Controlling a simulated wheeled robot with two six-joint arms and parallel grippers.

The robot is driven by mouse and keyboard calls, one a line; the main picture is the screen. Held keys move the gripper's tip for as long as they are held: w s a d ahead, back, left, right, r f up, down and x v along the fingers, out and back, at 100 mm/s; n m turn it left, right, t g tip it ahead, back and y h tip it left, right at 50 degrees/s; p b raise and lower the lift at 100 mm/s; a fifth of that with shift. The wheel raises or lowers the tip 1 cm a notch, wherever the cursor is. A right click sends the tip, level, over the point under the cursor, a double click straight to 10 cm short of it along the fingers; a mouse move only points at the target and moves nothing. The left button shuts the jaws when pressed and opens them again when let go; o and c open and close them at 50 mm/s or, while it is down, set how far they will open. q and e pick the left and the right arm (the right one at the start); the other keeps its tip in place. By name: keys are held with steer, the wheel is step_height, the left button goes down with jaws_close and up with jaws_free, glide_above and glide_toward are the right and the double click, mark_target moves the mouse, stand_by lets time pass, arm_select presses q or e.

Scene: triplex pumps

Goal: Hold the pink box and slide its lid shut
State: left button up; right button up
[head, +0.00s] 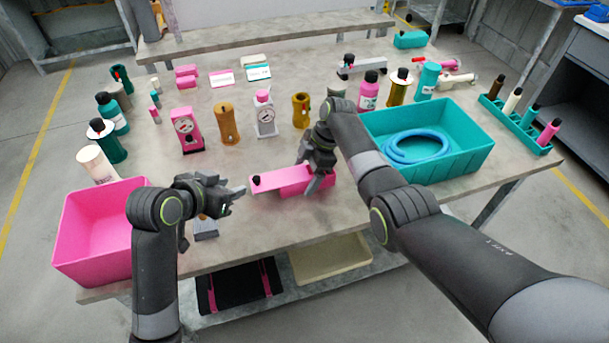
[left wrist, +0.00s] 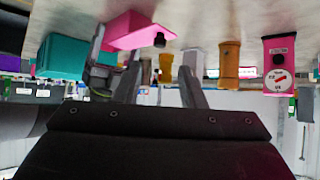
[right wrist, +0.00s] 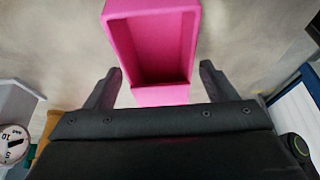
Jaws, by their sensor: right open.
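The pink box (head: 318,188) lies on the table at the front middle. Its pink lid (head: 272,181) with a black knob (head: 256,180) reaches out to the left in the head view. The right wrist view looks into the box's open cavity (right wrist: 155,50). My right gripper (head: 318,170) is open, its fingers on either side of the box's near end in the right wrist view, with gaps visible. My left gripper (head: 242,191) is open and empty, left of the knob and apart from it. The knob (left wrist: 159,40) also shows in the left wrist view.
A pink bin (head: 95,235) stands at the front left, and a teal bin (head: 450,165) with a blue hose at the right. A row of pumps and gauges (head: 228,125) stands behind the box. A small grey-blue item (head: 205,228) lies below my left gripper.

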steer(key=shift+a+f, duration=0.2)
steer(key=shift+f, duration=0.35)
